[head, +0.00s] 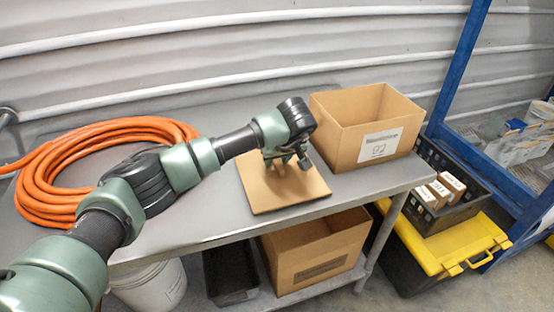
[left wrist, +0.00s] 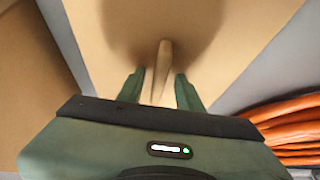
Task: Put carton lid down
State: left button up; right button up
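The carton lid (head: 262,196) is a flat tan cardboard square. It appears to lie flat on the grey metal table, in front of the open carton. My left gripper (head: 285,168) is over the lid, pointing down. In the left wrist view, the lid (left wrist: 105,40) fills the upper middle, with an upright tan handle (left wrist: 162,68) on it. The two green fingers of my left gripper (left wrist: 160,78) stand on either side of the handle, with narrow gaps showing, so it looks open. The open carton (head: 345,145) has a white label. My right gripper is not in view.
An orange hose coil (head: 45,185) lies on the table's left. Under the table (head: 215,218) are another cardboard box (head: 300,262), a black bin (head: 222,280) and a white bucket (head: 150,285). At right are a black crate with small boxes (head: 430,200), a yellow-lidded tote (head: 450,250) and blue rack (head: 455,75).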

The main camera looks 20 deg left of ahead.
pick_arm(q)
jog(key=shift+r, duration=0.2)
jog(key=b+v, duration=0.1)
jog(key=v, duration=1.1)
jog(key=shift+b, duration=0.4)
jog(key=shift+f, duration=0.15)
